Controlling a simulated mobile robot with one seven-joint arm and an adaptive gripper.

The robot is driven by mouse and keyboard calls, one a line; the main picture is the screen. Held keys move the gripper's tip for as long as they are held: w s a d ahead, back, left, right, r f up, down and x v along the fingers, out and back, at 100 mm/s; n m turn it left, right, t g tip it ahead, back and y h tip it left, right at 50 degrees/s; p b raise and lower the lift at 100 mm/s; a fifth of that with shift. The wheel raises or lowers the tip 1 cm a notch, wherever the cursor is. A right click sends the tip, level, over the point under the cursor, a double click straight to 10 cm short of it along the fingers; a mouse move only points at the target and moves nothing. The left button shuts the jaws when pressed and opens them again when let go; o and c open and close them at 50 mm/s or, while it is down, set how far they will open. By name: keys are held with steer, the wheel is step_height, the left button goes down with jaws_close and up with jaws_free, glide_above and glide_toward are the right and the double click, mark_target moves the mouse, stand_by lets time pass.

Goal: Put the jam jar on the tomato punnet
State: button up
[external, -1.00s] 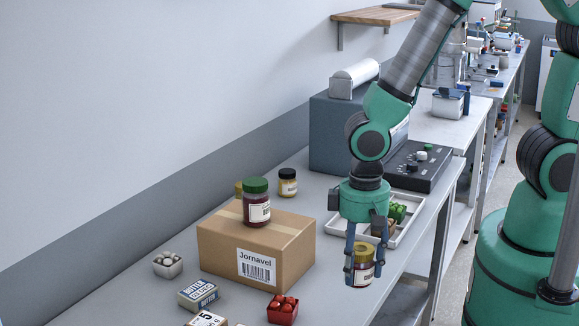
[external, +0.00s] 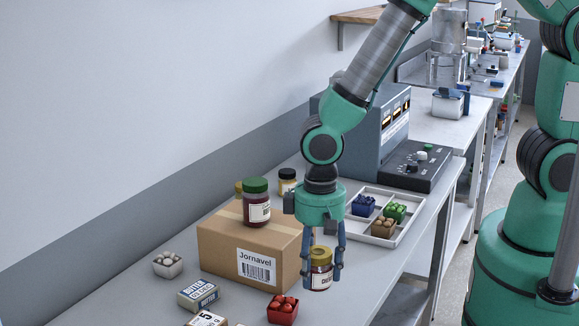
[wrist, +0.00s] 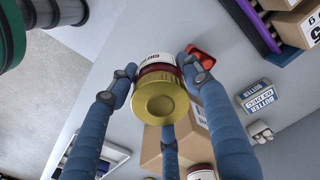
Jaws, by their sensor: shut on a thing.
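The jar with a gold lid and dark red contents (external: 320,270) is held upright in my gripper (external: 322,277), whose fingers close around its sides. In the wrist view the same jar's gold lid (wrist: 160,100) sits between my blue fingers (wrist: 160,90). The height of the jar over the table is hard to judge. The red tomato punnet (external: 282,310) stands on the table at the front, left of and nearer than the jar. In the wrist view the punnet (wrist: 203,56) is just beyond the jar, partly hidden by a finger.
A cardboard box (external: 240,232) stands close left of my gripper, with a green-lidded jar (external: 257,205) on it. A butter pack (external: 198,294) and a white punnet (external: 167,265) lie further left. A white tray (external: 360,228) with several punnets is behind right.

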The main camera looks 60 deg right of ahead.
steer(key=w+a, duration=0.1)
steer(key=w, duration=0.1)
steer(key=w+a, duration=0.1)
steer(key=w, duration=0.1)
steer(key=w+a, duration=0.1)
steer(key=shift+w+f, duration=0.25)
steer(key=shift+w, duration=0.15)
steer(key=shift+w+a, duration=0.15)
steer(key=shift+w, duration=0.15)
steer(key=shift+w+f, duration=0.1)
steer(key=shift+f, duration=1.75)
steer(key=o, duration=1.5)
steer(key=shift+f, duration=0.1)
steer(key=shift+c, duration=0.2)
step_height(320, 180, up, 12)
